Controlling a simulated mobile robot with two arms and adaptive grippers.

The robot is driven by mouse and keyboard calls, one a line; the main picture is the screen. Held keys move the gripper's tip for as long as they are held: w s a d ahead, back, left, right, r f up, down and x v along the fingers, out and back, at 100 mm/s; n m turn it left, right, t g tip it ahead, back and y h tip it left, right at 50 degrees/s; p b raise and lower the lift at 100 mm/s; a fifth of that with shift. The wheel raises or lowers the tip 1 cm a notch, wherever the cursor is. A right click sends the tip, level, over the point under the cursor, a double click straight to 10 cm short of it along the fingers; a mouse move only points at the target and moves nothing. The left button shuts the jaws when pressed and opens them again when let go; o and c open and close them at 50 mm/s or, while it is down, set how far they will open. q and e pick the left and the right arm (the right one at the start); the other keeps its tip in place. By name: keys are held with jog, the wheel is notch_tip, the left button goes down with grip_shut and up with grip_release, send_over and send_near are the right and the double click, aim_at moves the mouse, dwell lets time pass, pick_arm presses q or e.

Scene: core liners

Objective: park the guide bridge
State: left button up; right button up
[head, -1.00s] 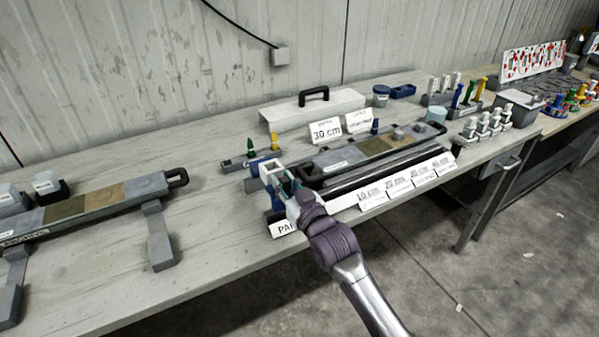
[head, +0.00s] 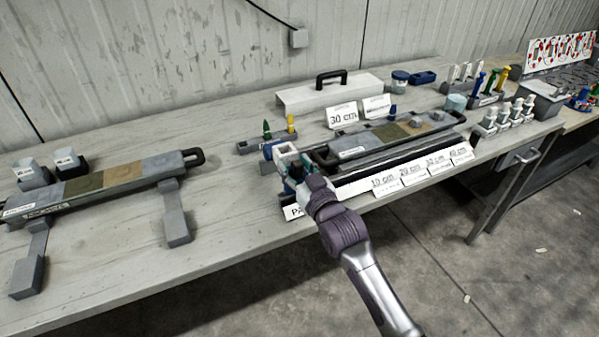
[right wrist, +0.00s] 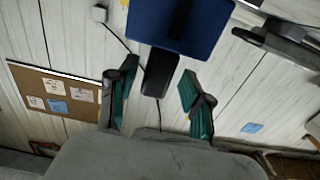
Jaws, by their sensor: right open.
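The guide bridge (head: 285,149) shows in the head view as a small white and blue frame at the left end of the long core liner rail, just behind a card that begins "PA" (head: 293,212). My right gripper (head: 291,172) is right at it, on its near side, and partly covers it. In the right wrist view, a blue plate (right wrist: 180,22) with a black handle (right wrist: 157,78) fills the top, likely the bridge's. The handle's end lies between the two teal-padded fingers (right wrist: 155,95), with a gap on each side. My left gripper is out of view.
Cards reading 10 cm to 40 cm (head: 415,173) line the rail's front. A second core liner on supports (head: 110,183) lies at left. A white cover with black handle (head: 330,93) and a peg block (head: 265,143) stand behind. The bench between the liners is clear.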

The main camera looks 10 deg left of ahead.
jog(key=v, duration=1.2)
jog(key=shift+a, duration=0.1)
